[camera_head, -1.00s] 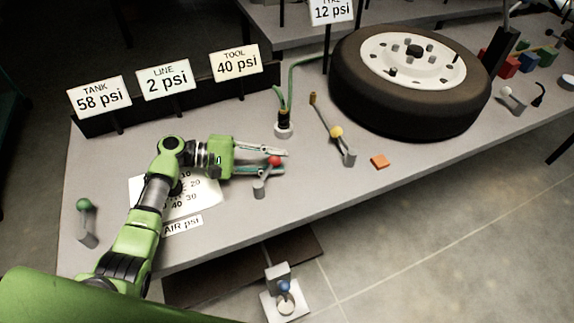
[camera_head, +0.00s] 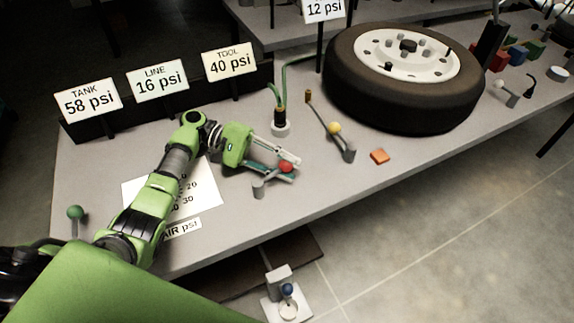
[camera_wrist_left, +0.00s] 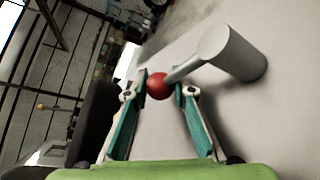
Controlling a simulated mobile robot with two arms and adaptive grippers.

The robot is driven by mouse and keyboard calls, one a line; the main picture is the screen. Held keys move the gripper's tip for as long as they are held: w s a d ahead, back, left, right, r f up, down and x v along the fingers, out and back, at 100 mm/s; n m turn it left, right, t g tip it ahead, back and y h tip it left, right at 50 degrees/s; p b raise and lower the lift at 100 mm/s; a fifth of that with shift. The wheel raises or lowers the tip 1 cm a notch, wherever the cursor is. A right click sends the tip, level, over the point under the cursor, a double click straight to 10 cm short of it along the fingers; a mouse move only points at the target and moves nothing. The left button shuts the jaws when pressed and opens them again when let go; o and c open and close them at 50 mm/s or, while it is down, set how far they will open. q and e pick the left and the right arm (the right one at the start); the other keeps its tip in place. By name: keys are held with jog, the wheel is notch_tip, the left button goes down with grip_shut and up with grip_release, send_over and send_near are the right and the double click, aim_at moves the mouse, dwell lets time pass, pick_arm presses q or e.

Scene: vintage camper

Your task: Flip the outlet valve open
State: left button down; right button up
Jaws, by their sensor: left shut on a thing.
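A grey lever valve (camera_head: 258,188) with a red ball knob (camera_head: 286,166) stands on the grey bench. Its lever points right and slightly back. My left gripper (camera_head: 291,169) is shut on the red knob. The wrist view shows the red knob (camera_wrist_left: 157,86) between the fingertips (camera_wrist_left: 162,85), with the lever running to the grey post (camera_wrist_left: 232,52). No label on this valve is readable. My right gripper is not in view. Signs read TANK 58 psi (camera_head: 88,103), LINE 16 psi (camera_head: 158,86) and TOOL 40 psi (camera_head: 230,64).
A hose fitting (camera_head: 280,128) stands behind my gripper. A tyre (camera_head: 405,105) lies beyond. A blue-knobbed fixture (camera_head: 287,290) is below the bench.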

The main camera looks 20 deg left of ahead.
pick_arm(q)
jog(key=c, duration=2)
grip_release()
jog(key=v, duration=1.2)
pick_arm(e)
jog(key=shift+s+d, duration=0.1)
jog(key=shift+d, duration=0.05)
pick_arm(q)
jog(key=shift+d, duration=0.1)
